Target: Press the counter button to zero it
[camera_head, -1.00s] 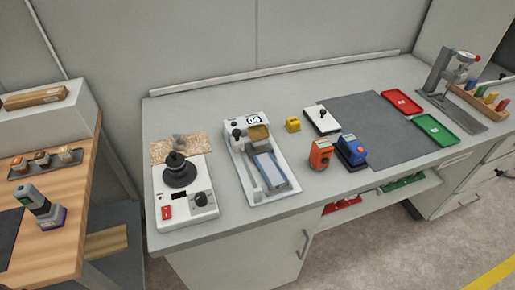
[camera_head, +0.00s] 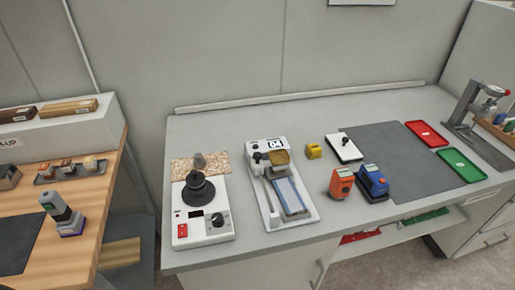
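A white machine (camera_head: 283,192) with a blue-grey bed stands on the grey bench, near the middle. At its back is a small white plate with dark digits (camera_head: 275,144), too small to read surely. A black knob or button (camera_head: 257,157) sits left of a tan block (camera_head: 277,158). I cannot tell which part is the counter button. Neither of my grippers is in view.
A white device with a black knob and red switch (camera_head: 204,215) stands left of the machine. Right of it are a yellow block (camera_head: 314,151), an orange device (camera_head: 341,184) and a blue device (camera_head: 372,182). A wooden table (camera_head: 100,220) is at the left.

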